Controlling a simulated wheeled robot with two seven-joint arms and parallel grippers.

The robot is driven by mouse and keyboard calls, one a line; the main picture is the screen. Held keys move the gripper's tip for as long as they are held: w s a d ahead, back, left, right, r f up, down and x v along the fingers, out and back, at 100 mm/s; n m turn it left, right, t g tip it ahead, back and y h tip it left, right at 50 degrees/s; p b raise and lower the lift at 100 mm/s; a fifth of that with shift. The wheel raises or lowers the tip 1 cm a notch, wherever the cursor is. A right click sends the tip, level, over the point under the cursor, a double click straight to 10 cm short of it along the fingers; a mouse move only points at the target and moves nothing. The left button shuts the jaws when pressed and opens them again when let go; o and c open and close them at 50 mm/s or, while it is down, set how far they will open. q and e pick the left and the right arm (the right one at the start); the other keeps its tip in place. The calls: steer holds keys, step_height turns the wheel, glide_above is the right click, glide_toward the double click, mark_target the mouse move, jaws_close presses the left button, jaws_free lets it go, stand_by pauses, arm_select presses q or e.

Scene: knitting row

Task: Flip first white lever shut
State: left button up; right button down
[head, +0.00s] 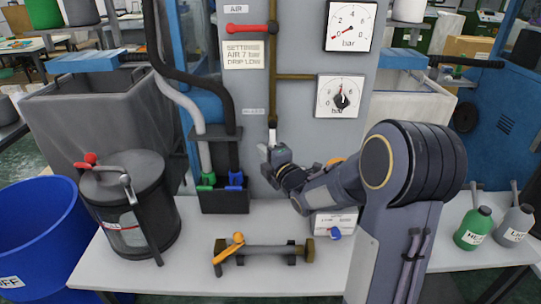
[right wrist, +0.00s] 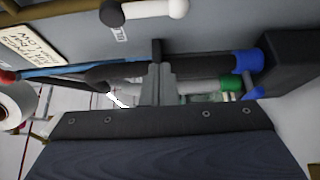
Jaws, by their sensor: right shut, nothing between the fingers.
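The white lever (head: 272,136) is on the grey panel, at the lower end of the brown vertical pipe. Its handle points down from a dark pivot. In the right wrist view the white lever (right wrist: 150,9) lies across the top edge, with its dark pivot at the left and a rounded white end at the right. My right gripper (head: 264,150) is just below and in front of the lever in the head view. In the right wrist view its fingers (right wrist: 160,82) are closed together, empty, and apart from the lever. My left gripper is not in view.
A red lever (head: 250,29) sits higher on the pipe, beside two gauges. A black holder (head: 224,200) with green and blue hose ends stands at the left. A short pipe with a yellow lever (head: 238,240) lies on the bench. A dark lidded pot (head: 130,205) stands farther left.

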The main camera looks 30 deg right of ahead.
mark_target(272, 135)
steer(key=w+d+p, duration=0.1)
steer(key=w+d, duration=0.2)
steer(key=shift+w+d, duration=0.25)
steer(key=shift+d, duration=0.15)
